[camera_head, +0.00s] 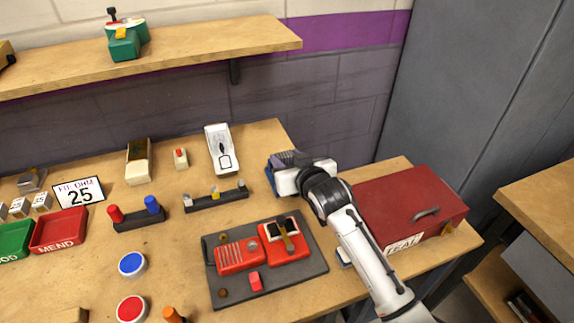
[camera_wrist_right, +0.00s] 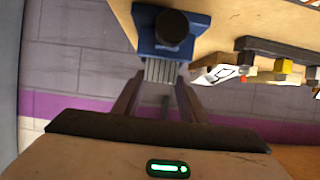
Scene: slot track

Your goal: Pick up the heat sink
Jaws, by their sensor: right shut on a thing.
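The heat sink (camera_wrist_right: 160,70) is a small grey finned block. In the wrist view it sits between the fingertips of my right gripper (camera_wrist_right: 158,90), which is shut on it. It is right against a blue piece (camera_wrist_right: 170,45) with a round black knob; I cannot tell whether the two touch. In the head view my right gripper (camera_head: 281,174) is at the back edge of the bench, and the grey fins (camera_head: 288,158) show just past it. The blue piece shows at its left side. My left gripper is not in view.
A black rack (camera_head: 216,200) and a white tray (camera_head: 219,150) are to the left. A shelf (camera_head: 190,49) hangs above.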

